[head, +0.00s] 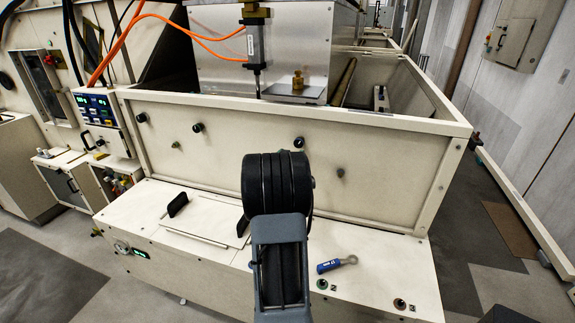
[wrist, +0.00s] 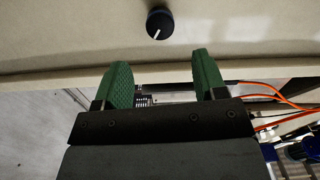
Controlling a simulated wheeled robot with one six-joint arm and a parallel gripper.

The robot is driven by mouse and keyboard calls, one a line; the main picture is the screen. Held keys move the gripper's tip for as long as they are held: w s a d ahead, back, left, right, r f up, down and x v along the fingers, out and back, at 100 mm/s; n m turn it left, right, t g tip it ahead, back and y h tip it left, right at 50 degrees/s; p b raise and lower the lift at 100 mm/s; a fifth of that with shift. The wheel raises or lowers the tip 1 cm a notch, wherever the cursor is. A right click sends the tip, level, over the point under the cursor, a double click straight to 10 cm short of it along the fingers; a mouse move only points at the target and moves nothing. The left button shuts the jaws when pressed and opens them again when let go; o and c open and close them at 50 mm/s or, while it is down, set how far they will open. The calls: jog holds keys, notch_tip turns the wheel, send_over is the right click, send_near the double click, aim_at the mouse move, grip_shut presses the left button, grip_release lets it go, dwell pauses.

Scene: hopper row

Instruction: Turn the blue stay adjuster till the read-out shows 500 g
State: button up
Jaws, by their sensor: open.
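In the wrist view a dark, slightly bluish round knob (wrist: 160,23) with a white pointer line sits on a cream panel, beyond the fingertips. I take it for the stay adjuster, but its colour is hard to tell. My gripper (wrist: 162,76) has two green fingers, spread apart and empty, not touching the knob. In the head view my arm hides the gripper. Several dark knobs, such as this one (head: 197,128), are on the front panel; I cannot tell which is blue. A control box (head: 97,105) at left has green lit displays, too small to read.
A blue-handled tool (head: 337,264) lies on the ledge (head: 210,270) below the panel. A black handle (head: 177,204) stands on the ledge. A brass weight (head: 297,80) sits on a plate behind the panel. Orange hoses (head: 180,25) hang above. A small green display (head: 138,252) is low at left.

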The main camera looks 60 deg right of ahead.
jog(key=shift+v, duration=2.3)
